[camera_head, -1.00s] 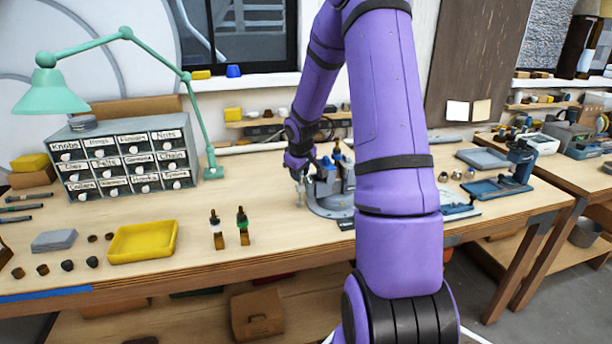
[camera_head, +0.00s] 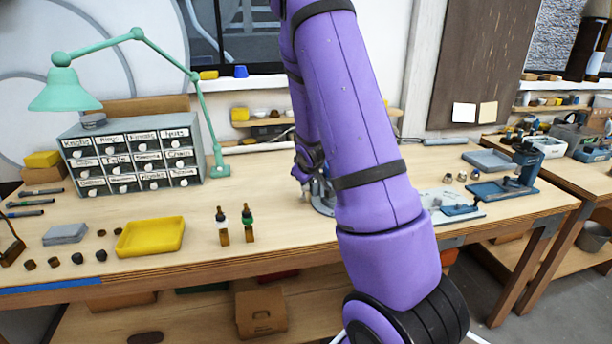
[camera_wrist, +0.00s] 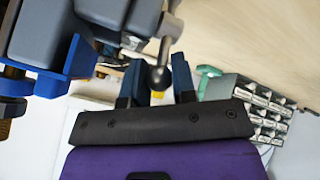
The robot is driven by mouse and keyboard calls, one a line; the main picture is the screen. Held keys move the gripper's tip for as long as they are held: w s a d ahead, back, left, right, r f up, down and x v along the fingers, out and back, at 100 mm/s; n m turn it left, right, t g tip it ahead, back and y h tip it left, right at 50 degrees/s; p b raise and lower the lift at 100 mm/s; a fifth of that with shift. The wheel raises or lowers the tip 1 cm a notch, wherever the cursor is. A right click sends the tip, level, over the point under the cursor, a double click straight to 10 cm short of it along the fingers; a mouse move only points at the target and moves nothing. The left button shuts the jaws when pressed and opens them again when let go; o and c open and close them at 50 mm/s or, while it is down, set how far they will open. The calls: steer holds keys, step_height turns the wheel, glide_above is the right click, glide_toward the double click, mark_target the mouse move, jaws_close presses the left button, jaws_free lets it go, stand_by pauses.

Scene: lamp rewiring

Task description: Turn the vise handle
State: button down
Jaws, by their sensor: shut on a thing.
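In the wrist view the vise (camera_wrist: 122,14) is a grey and blue body at the upper left. Its handle (camera_wrist: 165,45) is a metal bar with a round ball end, lying between the two dark blue fingers of my gripper (camera_wrist: 156,72). My gripper is shut on the handle. In the head view my purple arm hides most of the vise; only part of its grey round base (camera_head: 322,203) shows on the workbench (camera_head: 285,235). My gripper there is largely hidden beside the arm.
A grey drawer cabinet (camera_head: 128,150) and a green lamp (camera_head: 64,92) stand at the left. Blue-grey tools and a tray (camera_head: 490,160) are at the right.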

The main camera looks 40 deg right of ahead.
steer(key=shift+s+a+f+t+h, duration=0.2)
steer(key=shift+a+t+h, duration=0.1)
steer(key=shift+t, duration=0.3)
stand_by(0.4)
steer(key=c, duration=0.9)
jaws_free()
steer(key=shift+c, duration=0.2)
steer(key=shift+s+r, duration=0.1)
steer(key=v, duration=1)
steer(key=shift+s+a+r, duration=0.15)
steer(key=shift+a+r, duration=0.05)
steer(key=shift+a, duration=0.05)
steer(key=shift+c, duration=0.5)
